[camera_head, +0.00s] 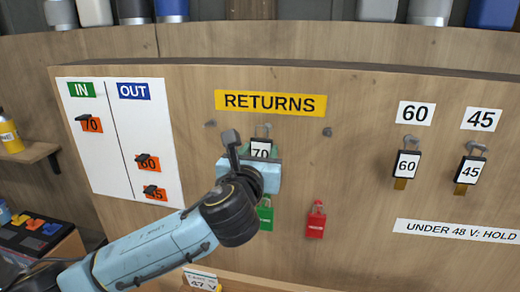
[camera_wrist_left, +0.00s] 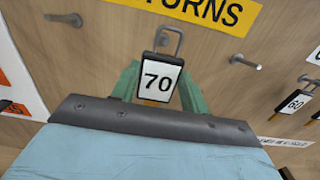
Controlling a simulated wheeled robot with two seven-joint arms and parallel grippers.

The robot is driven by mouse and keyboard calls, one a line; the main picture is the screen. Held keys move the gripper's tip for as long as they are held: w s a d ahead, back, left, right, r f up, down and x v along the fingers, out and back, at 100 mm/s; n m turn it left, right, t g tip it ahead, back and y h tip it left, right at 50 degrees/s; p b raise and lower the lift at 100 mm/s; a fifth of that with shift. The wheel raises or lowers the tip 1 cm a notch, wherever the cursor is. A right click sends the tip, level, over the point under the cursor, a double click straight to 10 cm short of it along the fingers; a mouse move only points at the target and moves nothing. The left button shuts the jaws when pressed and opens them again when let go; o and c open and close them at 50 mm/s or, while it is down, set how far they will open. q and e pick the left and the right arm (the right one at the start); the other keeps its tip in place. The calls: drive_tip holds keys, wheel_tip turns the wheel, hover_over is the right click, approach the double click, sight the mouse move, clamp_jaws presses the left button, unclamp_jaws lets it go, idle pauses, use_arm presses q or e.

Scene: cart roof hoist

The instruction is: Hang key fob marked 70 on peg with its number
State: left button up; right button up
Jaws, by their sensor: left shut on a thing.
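The black key fob with a white face marked 70 (camera_head: 261,149) is in front of the wall panel under the yellow RETURNS sign (camera_head: 271,103). In the left wrist view, fob 70 (camera_wrist_left: 158,81) stands upright between the green fingers of my left gripper (camera_wrist_left: 157,92), shut on it. Its metal loop is at the middle peg place of the RETURNS row; I cannot tell whether it is around a peg. My left gripper (camera_head: 262,170) covers the fob's lower part in the head view. My right gripper is not in view. No peg label reading 70 shows.
Bare pegs stand left (camera_head: 210,124) and right (camera_head: 327,132) of the fob. Fobs 60 (camera_head: 407,164) and 45 (camera_head: 469,170) hang at right under matching labels. A red padlock (camera_head: 316,222) and a green padlock (camera_head: 265,215) are below. The IN/OUT board (camera_head: 109,172) is at left.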

use_arm(q)
drive_tip(key=shift+s+a, duration=0.25)
drive_tip(key=shift+s, duration=1)
drive_tip(key=shift+s+a, duration=0.25)
drive_tip(key=shift+s, duration=1)
